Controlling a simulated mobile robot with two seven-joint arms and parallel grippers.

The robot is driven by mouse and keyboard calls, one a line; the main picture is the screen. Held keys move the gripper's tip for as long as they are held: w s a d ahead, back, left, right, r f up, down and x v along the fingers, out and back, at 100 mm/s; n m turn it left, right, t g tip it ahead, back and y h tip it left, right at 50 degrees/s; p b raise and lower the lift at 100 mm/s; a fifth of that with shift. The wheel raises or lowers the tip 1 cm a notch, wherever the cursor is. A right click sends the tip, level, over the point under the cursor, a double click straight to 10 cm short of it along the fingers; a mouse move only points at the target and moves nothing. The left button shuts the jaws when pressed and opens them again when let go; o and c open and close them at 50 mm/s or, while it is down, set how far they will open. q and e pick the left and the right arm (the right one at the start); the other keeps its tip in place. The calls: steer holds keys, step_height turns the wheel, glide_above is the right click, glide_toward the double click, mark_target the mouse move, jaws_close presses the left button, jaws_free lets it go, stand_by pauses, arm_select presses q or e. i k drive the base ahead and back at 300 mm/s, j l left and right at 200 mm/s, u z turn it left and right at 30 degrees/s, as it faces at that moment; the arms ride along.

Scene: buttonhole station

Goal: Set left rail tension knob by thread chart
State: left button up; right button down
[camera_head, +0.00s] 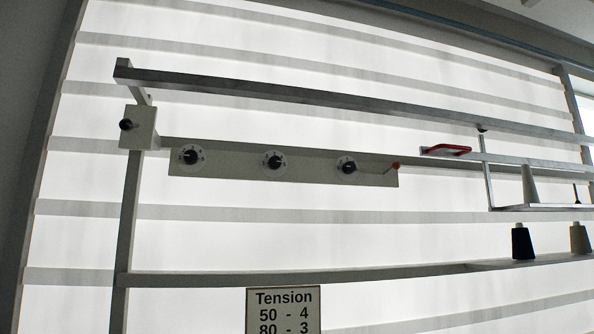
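A grey panel (320,172) on the rail carries three black knobs on white numbered dials: a left one (190,157), a middle one (273,162) and a right one (347,167). The dial figures are too small to read. A pale box (138,128) on the left post has another black knob (126,125). The chart (284,311) at the bottom reads "Tension", "50 - 4" and "80 - 3"; anything lower is cut off by the picture edge. Neither of my grippers is in view.
A small red-tipped lever (393,166) sticks out at the panel's right end. A red handle (447,149) is on the bar to its right. A dark thread cone (522,243) and a beige cone (580,239) stand lower right, below a shelf with a pale cone (529,184).

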mark_target(191, 157)
steer(key=i+j+u, duration=0.25)
steer(key=i, duration=0.2)
steer(key=i+j+u, duration=0.25)
steer(key=i, duration=0.2)
